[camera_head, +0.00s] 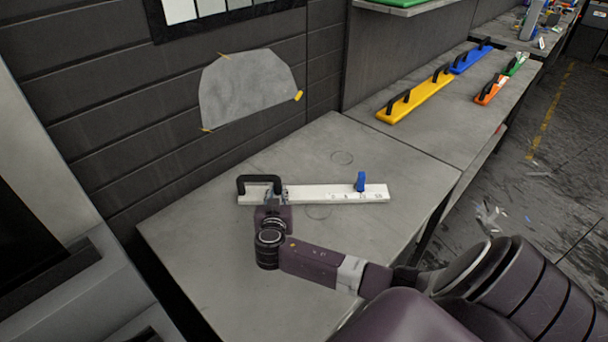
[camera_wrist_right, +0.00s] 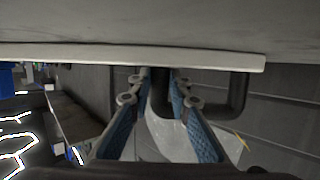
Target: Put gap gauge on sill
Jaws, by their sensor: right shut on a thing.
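The gap gauge is a long white bar (camera_head: 330,194) with a black handle (camera_head: 259,180) at its left end, a blue slider (camera_head: 360,181) and markings near its right end. It lies level at the grey worktop (camera_head: 215,255); I cannot tell whether it touches it. My right gripper (camera_head: 270,196) is shut on the black handle. The right wrist view shows the white bar (camera_wrist_right: 140,56) across the top and the blue-padded fingers (camera_wrist_right: 162,88) on either side of the handle (camera_wrist_right: 238,95). My left gripper is out of view. No separate sill can be made out.
A long bench (camera_head: 440,125) behind holds yellow (camera_head: 415,98), blue (camera_head: 470,57) and orange (camera_head: 490,90) handled tools. A grey sheet (camera_head: 250,88) is taped to the dark panelled wall (camera_head: 110,120).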

